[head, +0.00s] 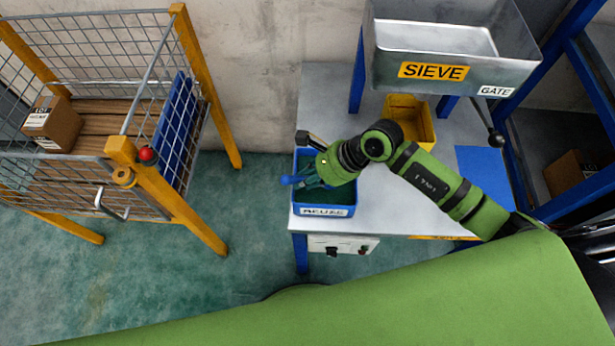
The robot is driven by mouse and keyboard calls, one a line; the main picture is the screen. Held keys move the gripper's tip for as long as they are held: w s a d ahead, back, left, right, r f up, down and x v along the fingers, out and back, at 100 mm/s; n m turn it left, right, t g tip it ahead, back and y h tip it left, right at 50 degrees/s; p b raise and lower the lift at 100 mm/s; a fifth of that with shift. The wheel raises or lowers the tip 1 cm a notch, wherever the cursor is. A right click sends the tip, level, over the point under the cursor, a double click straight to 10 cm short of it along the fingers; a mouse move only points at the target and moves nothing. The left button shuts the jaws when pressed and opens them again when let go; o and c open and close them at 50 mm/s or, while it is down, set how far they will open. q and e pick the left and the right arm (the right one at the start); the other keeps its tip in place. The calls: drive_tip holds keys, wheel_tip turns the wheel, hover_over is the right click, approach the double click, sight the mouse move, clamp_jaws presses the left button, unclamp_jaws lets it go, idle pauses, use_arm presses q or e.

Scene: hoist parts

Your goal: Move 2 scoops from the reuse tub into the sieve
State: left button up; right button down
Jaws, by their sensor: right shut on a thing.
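The reuse tub (325,211) is a blue bin labelled REUSE at the front left corner of the grey table. My right gripper (312,166) is over this tub, with its arm coming in from the right. It is shut on a blue scoop (299,180), which shows only in part at the tub's left side; whether its bowl holds anything cannot be told. The tub's inside looks dark green and is partly hidden by the gripper. The sieve (455,73) is a grey metal box labelled SIEVE, raised above the back of the table. My left gripper is not in view.
A yellow bin (424,115) stands below the sieve. A GATE lever (495,138) hangs at the sieve's right. A blue mat (482,165) lies on the table's right. A wire cage cart (100,110) with a cardboard box (52,124) stands at left. Open floor lies between.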

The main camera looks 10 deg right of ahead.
wheel_tip(320, 180, up, 9)
drive_tip(key=p, duration=0.6)
idle(0.6)
